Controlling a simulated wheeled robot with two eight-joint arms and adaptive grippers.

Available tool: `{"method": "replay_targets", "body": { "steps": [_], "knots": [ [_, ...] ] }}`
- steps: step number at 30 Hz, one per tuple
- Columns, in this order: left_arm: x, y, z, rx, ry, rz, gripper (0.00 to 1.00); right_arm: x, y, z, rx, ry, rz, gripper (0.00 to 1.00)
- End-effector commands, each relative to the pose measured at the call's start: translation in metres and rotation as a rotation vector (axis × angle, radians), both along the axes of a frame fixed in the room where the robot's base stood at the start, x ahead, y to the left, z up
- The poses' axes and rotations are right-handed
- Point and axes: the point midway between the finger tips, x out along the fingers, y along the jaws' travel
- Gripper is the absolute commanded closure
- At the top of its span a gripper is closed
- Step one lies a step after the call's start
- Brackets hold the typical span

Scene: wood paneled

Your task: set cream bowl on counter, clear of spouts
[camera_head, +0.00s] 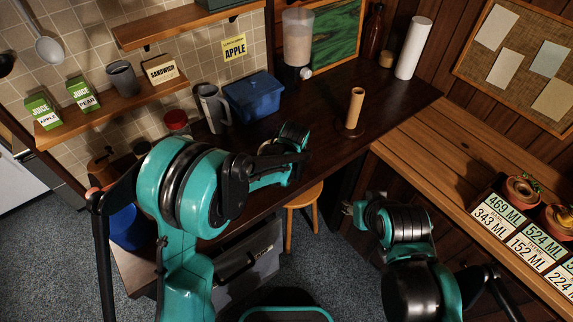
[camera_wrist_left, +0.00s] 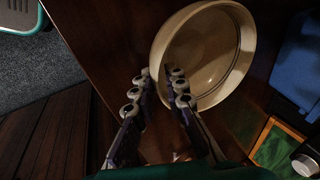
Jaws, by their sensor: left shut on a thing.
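The cream bowl (camera_wrist_left: 204,50) is in the left wrist view, its hollow inside facing the camera. My left gripper (camera_wrist_left: 160,78) is shut on its near rim, one finger inside the bowl and one outside. Behind the bowl is the dark wooden counter (camera_wrist_left: 115,45); I cannot tell whether the bowl touches it. In the head view my left gripper (camera_head: 295,140) is over the dark counter (camera_head: 335,150), and my arm hides most of the bowl. My right gripper (camera_head: 352,208) is below the counter edge, away from the bowl; its fingers are too small to judge.
A blue box (camera_head: 252,97) and a grey mug (camera_head: 212,108) stand at the counter's back. A clear dispenser (camera_head: 298,38) stands behind them. A brown upright tube (camera_head: 355,107) is to the right. Counter between the box and tube looks clear. A wooden stool (camera_head: 303,200) is below.

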Motion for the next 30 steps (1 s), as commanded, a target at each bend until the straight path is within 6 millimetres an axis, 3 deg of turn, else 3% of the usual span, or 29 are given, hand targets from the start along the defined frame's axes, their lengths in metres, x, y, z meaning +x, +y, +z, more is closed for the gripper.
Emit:
{"method": "replay_targets", "body": {
  "steps": [1, 3, 14, 30],
  "knots": [
    [0.000, 0.000, -0.001, 0.000, 0.000, 0.000, 0.80, 0.000, 0.000, -0.001, 0.000, 0.000, 0.000, 0.60],
    [0.000, 0.000, -0.001, 0.000, 0.000, 0.000, 0.67, 0.000, 0.000, -0.001, 0.000, 0.000, 0.000, 0.60],
    [0.000, 0.000, 0.004, 0.000, 0.000, 0.000, 0.67, 0.000, 0.000, 0.003, 0.000, 0.000, 0.000, 0.60],
    [-0.036, -0.008, 0.100, 0.000, 0.000, -0.001, 0.67, 0.000, 0.000, 0.023, 0.000, 0.000, 0.000, 0.60]
  ]
}}
